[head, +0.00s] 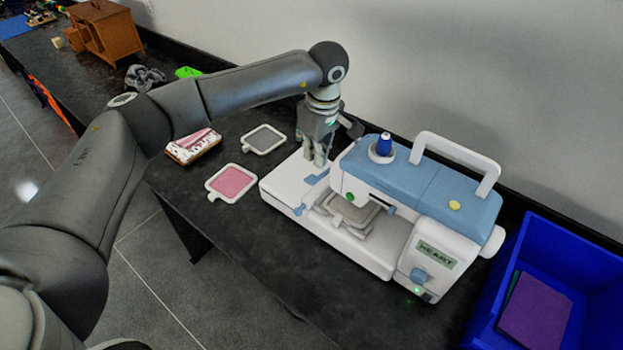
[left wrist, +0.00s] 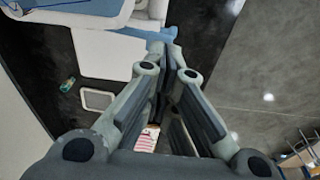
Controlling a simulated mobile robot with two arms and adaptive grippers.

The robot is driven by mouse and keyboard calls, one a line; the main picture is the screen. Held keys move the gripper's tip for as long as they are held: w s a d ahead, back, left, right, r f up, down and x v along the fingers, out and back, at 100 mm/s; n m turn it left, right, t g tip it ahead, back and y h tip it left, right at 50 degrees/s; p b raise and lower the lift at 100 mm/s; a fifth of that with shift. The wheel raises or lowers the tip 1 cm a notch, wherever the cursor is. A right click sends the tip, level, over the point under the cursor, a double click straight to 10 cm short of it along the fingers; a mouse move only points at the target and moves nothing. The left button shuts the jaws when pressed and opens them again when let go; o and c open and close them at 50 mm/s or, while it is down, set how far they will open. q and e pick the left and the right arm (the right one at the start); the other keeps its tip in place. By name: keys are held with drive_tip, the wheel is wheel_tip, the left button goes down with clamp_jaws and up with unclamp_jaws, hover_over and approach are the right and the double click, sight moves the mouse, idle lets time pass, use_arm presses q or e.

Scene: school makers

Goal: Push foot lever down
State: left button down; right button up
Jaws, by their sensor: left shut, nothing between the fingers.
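A white and light-blue sewing machine (head: 430,195) stands on the dark table. Small blue parts show on it: a tab (head: 316,180) at the left end of its white bed and a short lever (head: 378,204) under its head. I cannot tell for sure which one is the foot lever. A grey hoop (head: 350,208) lies under the head. My left gripper (head: 318,162) is shut and empty, pointing down beside the machine's left end, close to the tab. In the left wrist view its fingertips (left wrist: 166,50) overlap a blue part (left wrist: 155,33); contact is unclear. My right gripper is not in view.
A pink-filled frame (head: 231,183), a grey-filled frame (head: 263,139) and a patterned box (head: 193,146) lie left of the machine. A blue bin (head: 545,228) with purple sheets stands right. A wall runs behind. A wooden piece (head: 104,32) stands far left.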

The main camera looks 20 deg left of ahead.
use_arm(q)
drive_tip(key=shift+w+a+f+b, duration=0.15)
drive_tip(key=shift+f+b, duration=0.35)
drive_tip(key=shift+f, duration=0.95)
drive_tip(key=shift+a+f+b, duration=0.15)
drive_tip(key=shift+f+b, duration=0.35)
drive_tip(key=shift+f, duration=0.95)
drive_tip(key=shift+f, duration=0.1)
wheel_tip(320, 180, down, 4)
drive_tip(key=b, duration=0.4)
drive_tip(key=shift+f, duration=0.15)
drive_tip(key=shift+r, duration=0.3)
drive_tip(key=d, duration=0.1)
drive_tip(key=s+d+r, duration=0.1)
drive_tip(key=d, duration=0.1)
drive_tip(key=shift+s, duration=0.1)
approach(314, 180)
drive_tip(key=d+r, duration=0.1)
drive_tip(key=s+d+r, duration=0.1)
drive_tip(key=d, duration=0.1)
drive_tip(key=shift+s+r, duration=0.2)
